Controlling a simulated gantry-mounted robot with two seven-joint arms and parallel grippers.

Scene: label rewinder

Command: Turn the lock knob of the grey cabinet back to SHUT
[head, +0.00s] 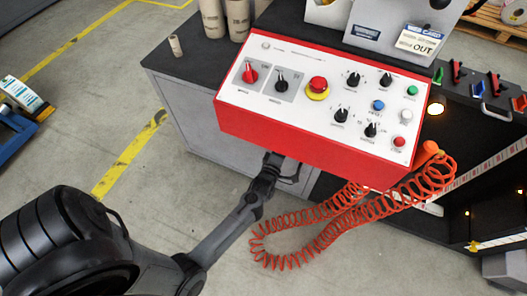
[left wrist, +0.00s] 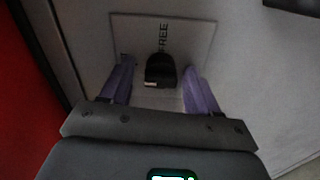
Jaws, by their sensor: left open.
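The lock knob (left wrist: 160,70) is a black knob on a pale square plate (left wrist: 195,38) in the left wrist view. The word FREE is printed on the plate just above it, and a small whitish mark shows at its lower edge. My left gripper (left wrist: 159,66) is open, with one purple finger on each side of the knob and visible gaps between. In the head view my left gripper (head: 285,167) is at the front of the grey cabinet (head: 190,110), below the red control box; the knob is hidden there. My right gripper is not in view.
The red control box (head: 300,135) with white top overhangs the cabinet front, close above my left gripper. A coiled orange hose (head: 290,255) hangs just right of my left arm.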

